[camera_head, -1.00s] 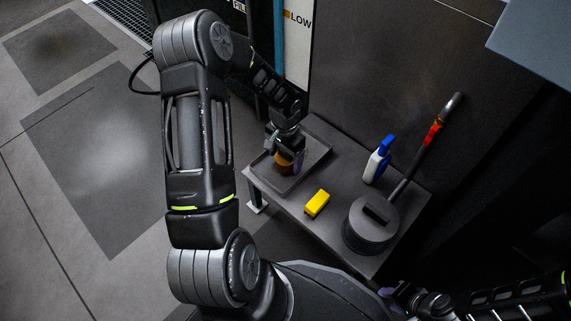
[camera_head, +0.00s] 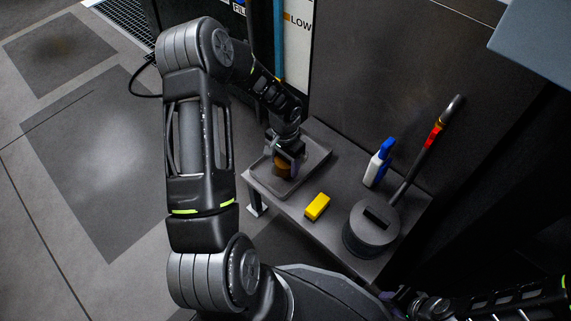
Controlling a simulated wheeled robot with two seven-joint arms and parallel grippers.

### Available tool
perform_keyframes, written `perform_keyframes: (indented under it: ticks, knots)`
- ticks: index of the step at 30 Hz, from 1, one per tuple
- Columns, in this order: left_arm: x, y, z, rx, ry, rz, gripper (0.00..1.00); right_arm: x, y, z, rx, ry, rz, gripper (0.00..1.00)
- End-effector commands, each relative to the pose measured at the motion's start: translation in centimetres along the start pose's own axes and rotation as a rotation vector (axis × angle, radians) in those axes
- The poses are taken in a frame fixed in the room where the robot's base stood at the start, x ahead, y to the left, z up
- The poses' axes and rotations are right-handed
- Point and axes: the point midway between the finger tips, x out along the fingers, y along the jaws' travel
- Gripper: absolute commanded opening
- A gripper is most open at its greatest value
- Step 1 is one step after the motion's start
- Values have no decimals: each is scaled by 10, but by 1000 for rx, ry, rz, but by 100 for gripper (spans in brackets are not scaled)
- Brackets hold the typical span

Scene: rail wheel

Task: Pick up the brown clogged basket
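The brown basket (camera_head: 282,170) stands in a shallow dark tray (camera_head: 318,160) at the left end of a low grey bench. My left gripper (camera_head: 285,158) points down over the basket, with its fingers at the basket's upper part. The fingers hide part of the basket, and I cannot tell whether they are closed on it or only around it. The basket still appears to be down in the tray. My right gripper is not clearly visible; only part of my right arm shows at the bottom right.
A dark wall closes the back.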

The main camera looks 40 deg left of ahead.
Motion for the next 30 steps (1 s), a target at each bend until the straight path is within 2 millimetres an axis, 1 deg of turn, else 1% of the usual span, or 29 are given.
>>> perform_keyframes:
  ticks: [1, 2, 18, 19, 26, 30]
  knots:
    - [0, 0, 0, 0, 0, 0, 56, 0, 0, 0, 0, 0, 0, 36]
    - [0, 0, 0, 0, 0, 0, 53, 0, 0, 0, 0, 0, 0, 36]
    - [0, 0, 0, 0, 0, 0, 9, 0, 0, 0, 0, 0, 0, 36]
    - [0, 0, 0, 0, 0, 0, 7, 0, 0, 0, 0, 0, 0, 36]
    - [-1, 0, 0, 0, 1, 0, 7, -1, 0, 0, 0, 0, 0, 36]
    - [-12, 0, 0, 0, 1, -1, 7, -6, -2, 0, 0, -2, 0, 36]
